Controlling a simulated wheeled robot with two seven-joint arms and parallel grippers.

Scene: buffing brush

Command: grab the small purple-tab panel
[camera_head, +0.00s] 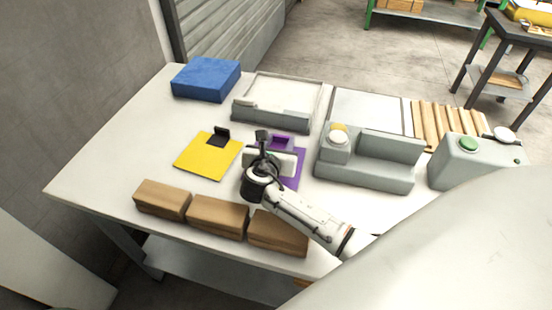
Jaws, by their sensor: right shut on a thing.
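I cannot tell whether the panel is lifted off the table. A yellow panel with a black tab (208,157) lies flat to the left of the gripper. My left gripper is not in view.
A blue box (206,79) and a grey tray (278,97) stand behind. Grey machines with a white button (368,168) and a green button (462,163) stand to the right.

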